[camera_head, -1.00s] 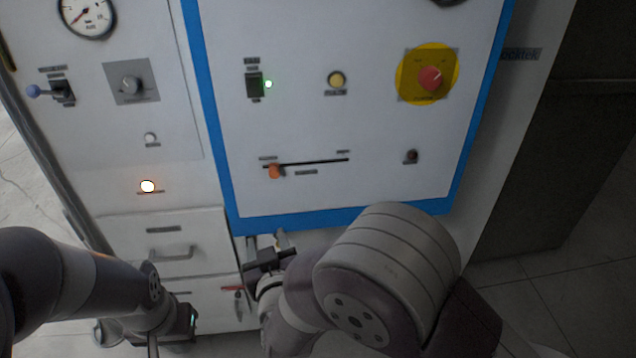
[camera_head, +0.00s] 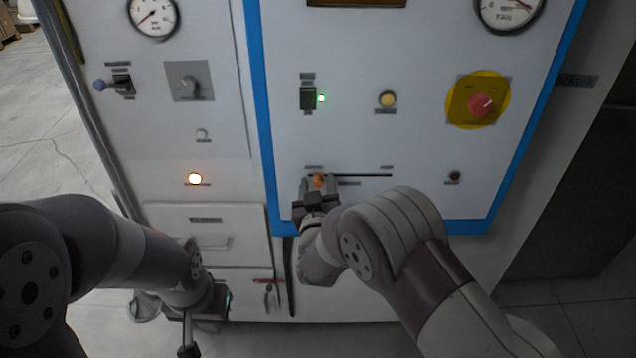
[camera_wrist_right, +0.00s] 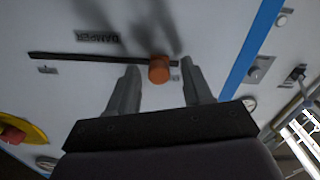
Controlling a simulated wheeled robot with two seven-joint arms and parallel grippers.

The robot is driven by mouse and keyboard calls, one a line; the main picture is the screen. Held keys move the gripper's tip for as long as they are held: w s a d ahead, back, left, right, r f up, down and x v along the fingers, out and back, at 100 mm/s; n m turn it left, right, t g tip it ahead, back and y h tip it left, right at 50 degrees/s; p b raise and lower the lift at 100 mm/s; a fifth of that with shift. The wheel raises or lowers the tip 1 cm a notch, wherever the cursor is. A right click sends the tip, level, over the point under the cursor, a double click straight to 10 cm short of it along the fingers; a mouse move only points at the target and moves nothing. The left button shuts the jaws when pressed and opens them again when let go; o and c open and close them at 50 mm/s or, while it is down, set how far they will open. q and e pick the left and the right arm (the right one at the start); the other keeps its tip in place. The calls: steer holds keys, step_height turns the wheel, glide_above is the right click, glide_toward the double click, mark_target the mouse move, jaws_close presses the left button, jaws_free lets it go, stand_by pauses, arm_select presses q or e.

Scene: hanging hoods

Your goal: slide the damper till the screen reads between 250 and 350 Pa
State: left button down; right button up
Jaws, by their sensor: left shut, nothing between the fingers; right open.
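The damper is an orange knob (camera_head: 319,179) near the left end of a dark horizontal slot (camera_head: 365,175) on the blue-framed panel. In the right wrist view the knob (camera_wrist_right: 159,69) sits between the two fingertips, beside the "DAMPER" label (camera_wrist_right: 97,37). My right gripper (camera_head: 318,185) is open around the knob, with a visible gap on each side. My left gripper (camera_head: 188,347) is shut and empty, low at the bottom left, away from the panel. A brown-framed edge (camera_head: 357,3), possibly the screen, is cut off at the top; no reading shows.
A red knob on a yellow disc (camera_head: 481,104), a yellow button (camera_head: 387,99) and a black switch with a green light (camera_head: 308,99) are above the slot. A small dark red button (camera_head: 454,177) is right of it. Gauges (camera_head: 508,8) are higher up.

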jaws_close()
steer(key=shift+d, duration=0.4)
steer(key=d+b, duration=0.2)
steer(key=d, duration=0.2)
steer(key=shift+d, duration=0.65)
steer(key=shift+a, duration=0.1)
jaws_free()
